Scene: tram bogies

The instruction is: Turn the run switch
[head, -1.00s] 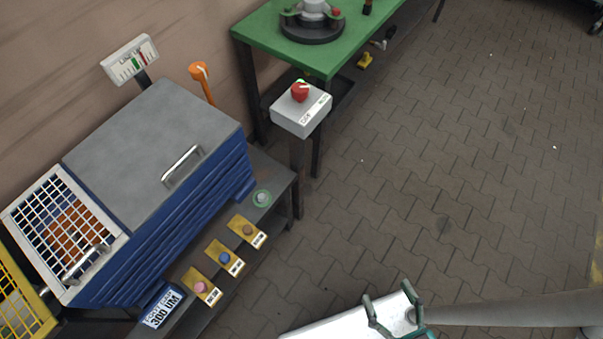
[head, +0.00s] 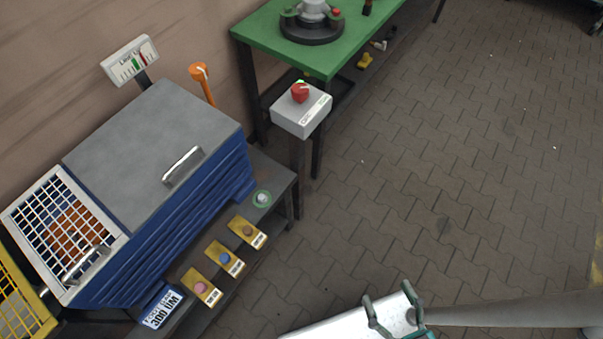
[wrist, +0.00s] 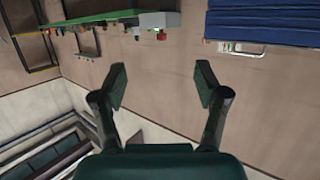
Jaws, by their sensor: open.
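The run switch is a red knob (head: 299,92) on top of a grey box (head: 301,112) on a dark post, in the middle of the head view. A small green spot shows just behind the knob. My gripper (head: 391,307) is at the bottom of the head view, open and empty, well apart from the switch, with clear floor between. In the wrist view my gripper (wrist: 161,88) shows two dark green fingers spread wide, with nothing between them. The wrist view looks upside down; a small red knob (wrist: 162,36) under a pale box shows beyond the fingers.
A blue machine (head: 180,235) with a grey lid and wire guard stands at left. Its lower shelf holds several coloured buttons on yellow plates. An orange lever (head: 200,80) rises behind it. A green table (head: 270,42) stands behind the switch. The paved floor (head: 460,150) at right is clear.

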